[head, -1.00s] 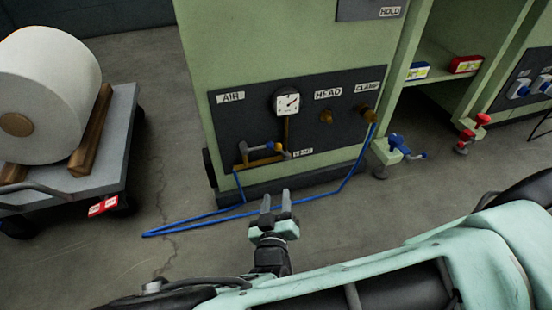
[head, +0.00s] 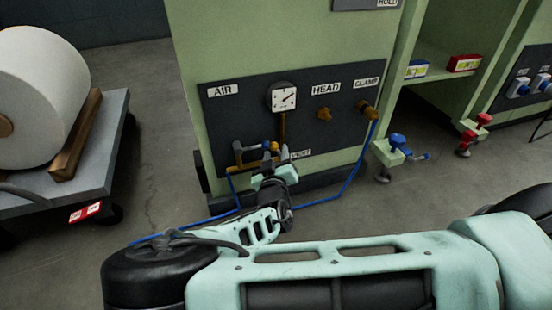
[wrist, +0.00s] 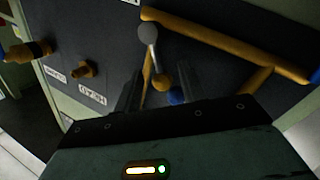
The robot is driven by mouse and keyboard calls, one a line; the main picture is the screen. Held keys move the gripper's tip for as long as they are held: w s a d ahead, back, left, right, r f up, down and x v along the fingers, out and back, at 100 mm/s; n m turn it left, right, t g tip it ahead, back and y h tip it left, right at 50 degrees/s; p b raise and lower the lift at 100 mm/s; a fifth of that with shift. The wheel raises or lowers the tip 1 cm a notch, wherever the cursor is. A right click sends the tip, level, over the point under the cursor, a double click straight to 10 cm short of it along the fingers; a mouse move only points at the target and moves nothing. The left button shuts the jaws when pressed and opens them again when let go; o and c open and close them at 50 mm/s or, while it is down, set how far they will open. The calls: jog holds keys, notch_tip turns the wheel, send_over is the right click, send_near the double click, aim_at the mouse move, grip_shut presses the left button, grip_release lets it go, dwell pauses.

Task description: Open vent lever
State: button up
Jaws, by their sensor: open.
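The brass valve piping (head: 240,157) is on the dark panel, near the VENT label (head: 301,153). In the wrist view the piping (wrist: 225,42) runs across the top. A short lever with a grey rounded end (wrist: 148,34) stands by it, with a brass part (wrist: 160,82) at its other end. I take this as the vent lever; in the head view my fingers mostly cover it. My gripper (head: 276,157) is open in front of the valve. In the wrist view the gripper (wrist: 157,90) has the brass part showing between its fingers; I cannot tell whether they touch.
A pressure gauge (head: 283,97) sits above the valve. A blue handle (head: 267,145) is close beside my fingers. A blue hose (head: 352,178) loops from the clamp fitting (head: 367,108) to the floor. A cart (head: 103,150) with a large white roll (head: 38,95) stands left.

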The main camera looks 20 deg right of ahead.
jog(key=shift+w+d, duration=0.25)
jog(key=shift+w, duration=0.4)
grip_shut()
jog(key=shift+r, duration=0.1)
jog(key=shift+r, duration=0.1)
